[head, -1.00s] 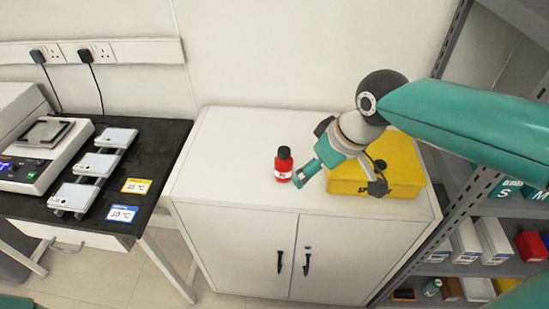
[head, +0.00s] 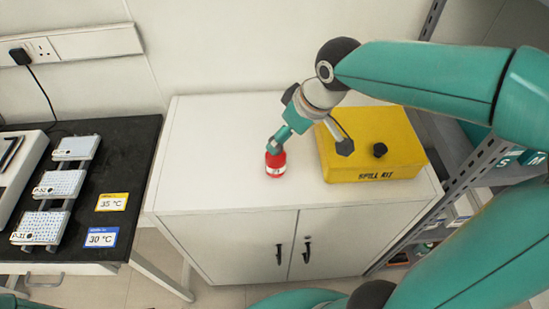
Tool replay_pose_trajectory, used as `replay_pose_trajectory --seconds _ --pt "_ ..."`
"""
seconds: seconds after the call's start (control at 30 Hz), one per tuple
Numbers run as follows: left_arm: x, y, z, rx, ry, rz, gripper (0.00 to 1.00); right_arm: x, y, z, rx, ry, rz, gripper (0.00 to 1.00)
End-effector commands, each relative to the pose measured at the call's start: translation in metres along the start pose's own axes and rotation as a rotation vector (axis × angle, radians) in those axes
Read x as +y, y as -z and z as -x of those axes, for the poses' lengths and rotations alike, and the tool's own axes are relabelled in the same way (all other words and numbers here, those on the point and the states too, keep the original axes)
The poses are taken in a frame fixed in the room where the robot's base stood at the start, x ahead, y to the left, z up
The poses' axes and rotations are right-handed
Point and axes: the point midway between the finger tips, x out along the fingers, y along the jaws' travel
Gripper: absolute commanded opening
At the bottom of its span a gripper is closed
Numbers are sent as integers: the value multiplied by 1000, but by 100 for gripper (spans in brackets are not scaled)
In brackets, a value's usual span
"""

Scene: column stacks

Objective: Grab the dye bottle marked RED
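The red dye bottle (head: 275,168) stands upright on the white cabinet top in the head view. A white label shows on its front, too small to read. My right gripper (head: 277,143) is at the top of the bottle, coming down from the upper right. Its tip overlaps the cap and hides it. I cannot tell whether the fingers are around the cap or only in front of it, nor how far apart they are. My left gripper is out of view.
A yellow spill kit box (head: 372,150) with a black knob stands right of the bottle, under my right arm. The white cabinet (head: 215,195) top is clear left of the bottle. A black bench (head: 130,150) with plates stands left; a grey shelf (head: 470,165) stands right.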

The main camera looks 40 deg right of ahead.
Motion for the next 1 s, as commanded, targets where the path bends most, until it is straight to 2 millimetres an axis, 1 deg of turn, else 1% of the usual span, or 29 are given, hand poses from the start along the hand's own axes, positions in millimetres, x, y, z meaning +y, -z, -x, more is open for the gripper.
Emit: replay_pose_trajectory --seconds 0.03,0.1,0.2,0.3,0.47,0.57,0.7,0.8,1.0 --pt "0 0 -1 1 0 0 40 -1 0 -13 -6 2 1 85" --pt "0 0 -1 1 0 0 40 -1 0 -27 -6 4 2 85" --pt "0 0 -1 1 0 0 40 -2 1 -41 -3 3 6 85" --pt "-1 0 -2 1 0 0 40 -2 2 -50 -1 3 6 85" --pt "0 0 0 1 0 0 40 -3 3 -57 -1 4 6 85" --pt "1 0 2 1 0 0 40 -4 3 -69 -4 5 8 85" --pt "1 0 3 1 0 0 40 -4 3 -90 -4 4 8 85" --pt "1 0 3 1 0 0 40 -4 4 -101 -3 4 8 85" --pt "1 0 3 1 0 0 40 -5 4 -104 1 4 8 85"
